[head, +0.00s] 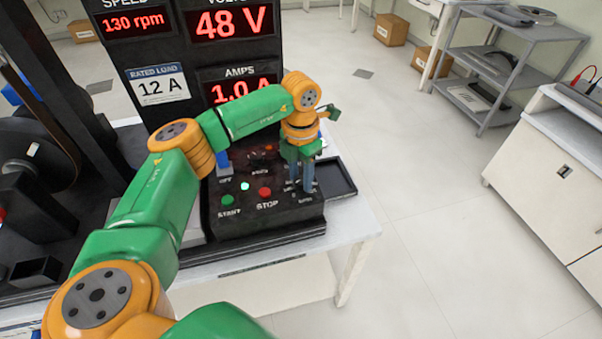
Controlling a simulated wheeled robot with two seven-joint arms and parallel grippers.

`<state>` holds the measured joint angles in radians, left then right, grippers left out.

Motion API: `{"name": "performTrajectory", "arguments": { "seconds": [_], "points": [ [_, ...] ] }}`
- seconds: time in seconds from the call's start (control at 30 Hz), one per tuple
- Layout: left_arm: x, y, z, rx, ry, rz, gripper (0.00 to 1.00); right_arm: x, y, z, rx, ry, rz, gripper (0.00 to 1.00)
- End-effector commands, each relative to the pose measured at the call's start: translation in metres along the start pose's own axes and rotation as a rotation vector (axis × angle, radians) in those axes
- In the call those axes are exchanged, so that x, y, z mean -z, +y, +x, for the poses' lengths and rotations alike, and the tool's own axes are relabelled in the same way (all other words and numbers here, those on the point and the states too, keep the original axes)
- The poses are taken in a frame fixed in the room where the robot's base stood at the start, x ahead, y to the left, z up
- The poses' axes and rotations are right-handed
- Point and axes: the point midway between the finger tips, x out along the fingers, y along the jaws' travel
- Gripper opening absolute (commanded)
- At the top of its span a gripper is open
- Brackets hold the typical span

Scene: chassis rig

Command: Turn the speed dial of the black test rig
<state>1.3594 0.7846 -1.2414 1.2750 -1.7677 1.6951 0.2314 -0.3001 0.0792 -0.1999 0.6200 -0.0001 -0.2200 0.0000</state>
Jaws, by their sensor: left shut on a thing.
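The black test rig has a control panel (273,220) on the white table, with a green START button (227,200), a red STOP button (265,191) and a lit indicator between them. Its tall display shows 130 rpm (136,21), 48 V (231,22) and an AMPS reading (240,89) partly hidden by my arm. My left gripper (302,186) points down at the right part of the panel. It is shut on the speed dial, which its fingers mostly hide. My right gripper is not in view.
A black tray (338,184) lies beside the panel on the right. The rig's wheel and belt (35,150) stand at the left. A grey shelf cart (490,75), a white cabinet (550,165) and cardboard boxes (391,29) stand farther off. The floor between is clear.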

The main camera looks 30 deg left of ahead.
Motion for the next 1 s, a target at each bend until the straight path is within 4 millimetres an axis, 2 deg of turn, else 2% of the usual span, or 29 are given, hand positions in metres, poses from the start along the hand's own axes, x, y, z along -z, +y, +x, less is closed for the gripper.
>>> {"name": "performTrajectory", "arguments": {
  "seconds": [0.43,1.0],
  "points": [
    [0.0013,-0.0008,0.0017,0.001,0.007,-0.257,0.00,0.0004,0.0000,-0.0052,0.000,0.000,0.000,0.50],
    [0.0017,-0.0009,0.0025,0.001,0.009,-0.316,0.00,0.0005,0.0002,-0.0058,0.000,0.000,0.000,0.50]
  ]
}}
